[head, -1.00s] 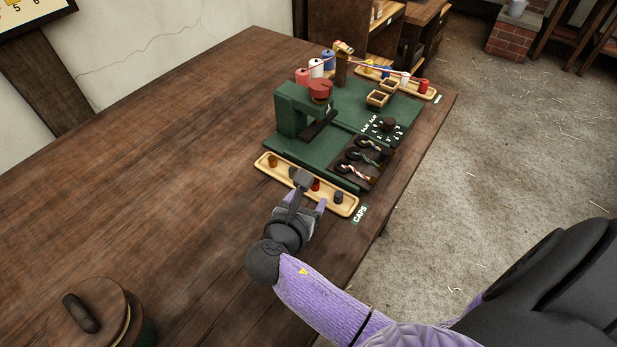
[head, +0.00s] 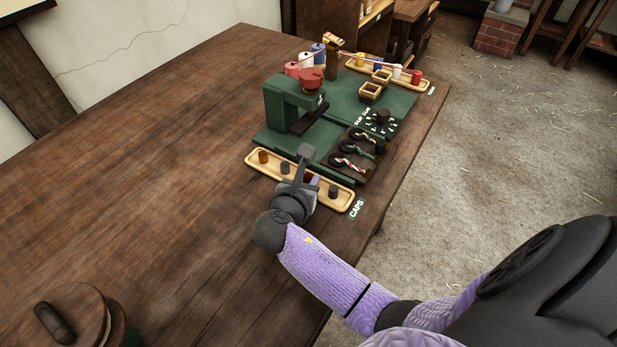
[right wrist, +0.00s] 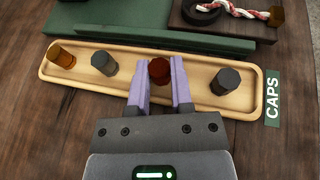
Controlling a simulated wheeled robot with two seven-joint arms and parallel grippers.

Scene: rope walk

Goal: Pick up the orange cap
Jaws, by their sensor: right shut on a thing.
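An orange-brown cap (head: 263,157) stands at the left end of the pale wooden caps tray (head: 343,203); the right wrist view shows it at the far left (right wrist: 61,56), apart from my gripper. My right gripper (right wrist: 159,84) is shut on a dark red cap (right wrist: 159,70), third from the left. Whether this cap is clear of the tray floor I cannot tell. In the head view my right gripper (head: 305,176) hides most of it. Dark grey caps stand on both sides, one to the left (right wrist: 104,63) and one to the right (right wrist: 225,81). My left gripper is not in view.
Behind the tray is a green board (head: 340,108) with a green press (head: 285,105) and a dark holder with rope samples (head: 343,160). A CAPS label (head: 356,209) lies right of the tray. The table's left side is clear; a lidded round container (head: 72,318) stands near left.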

